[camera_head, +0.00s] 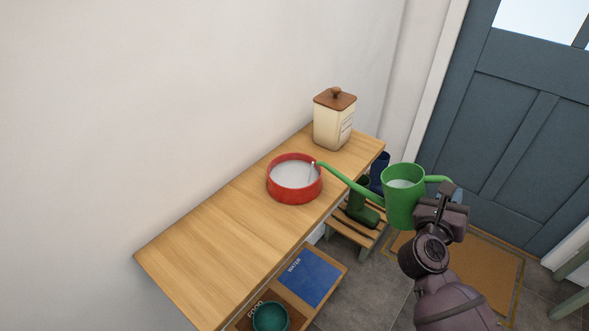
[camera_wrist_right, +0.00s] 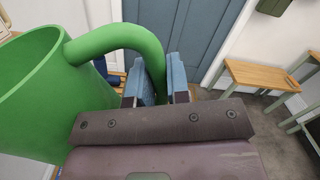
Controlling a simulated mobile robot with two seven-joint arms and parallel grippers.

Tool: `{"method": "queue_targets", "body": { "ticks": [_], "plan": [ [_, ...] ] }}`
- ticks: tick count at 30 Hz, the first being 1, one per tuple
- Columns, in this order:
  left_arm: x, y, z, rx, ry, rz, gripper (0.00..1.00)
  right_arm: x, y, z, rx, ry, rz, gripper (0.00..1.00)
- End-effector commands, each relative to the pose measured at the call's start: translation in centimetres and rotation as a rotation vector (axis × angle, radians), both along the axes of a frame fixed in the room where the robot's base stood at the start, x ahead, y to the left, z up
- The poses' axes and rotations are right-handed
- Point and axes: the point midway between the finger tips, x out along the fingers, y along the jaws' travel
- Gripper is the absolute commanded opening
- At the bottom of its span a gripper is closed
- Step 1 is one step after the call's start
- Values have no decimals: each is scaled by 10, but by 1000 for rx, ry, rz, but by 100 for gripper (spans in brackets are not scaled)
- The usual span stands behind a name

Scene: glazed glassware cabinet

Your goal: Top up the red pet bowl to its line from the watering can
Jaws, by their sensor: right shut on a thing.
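The red pet bowl (camera_head: 282,190) stands on the wooden shelf top (camera_head: 215,240) and holds pale water. I cannot make out its fill line. The green watering can (camera_head: 404,205) is in the air beyond the shelf's right edge, close to upright, with water visible inside. Its long spout reaches left, its tip over the bowl's right rim, with a small pale streak below the tip. My right gripper (camera_head: 444,195) is shut on the can's handle. In the right wrist view the fingers (camera_wrist_right: 160,80) close around the green handle (camera_wrist_right: 120,38). My left gripper is out of view.
A cream canister (camera_head: 334,127) with a wooden lid stands behind the bowl. Below are a blue WATER mat (camera_head: 309,278), a teal bowl (camera_head: 270,317) by the FOOD label, and boots (camera_head: 362,212) on a slatted rack. The shelf's near left part is clear.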

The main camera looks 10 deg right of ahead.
Motion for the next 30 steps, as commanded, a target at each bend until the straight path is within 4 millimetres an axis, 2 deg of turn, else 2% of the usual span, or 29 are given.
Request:
{"method": "queue_targets", "body": {
  "ticks": [30],
  "plan": [
    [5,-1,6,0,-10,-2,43,3,4,6,-25,14,0,0]
  ]
}}
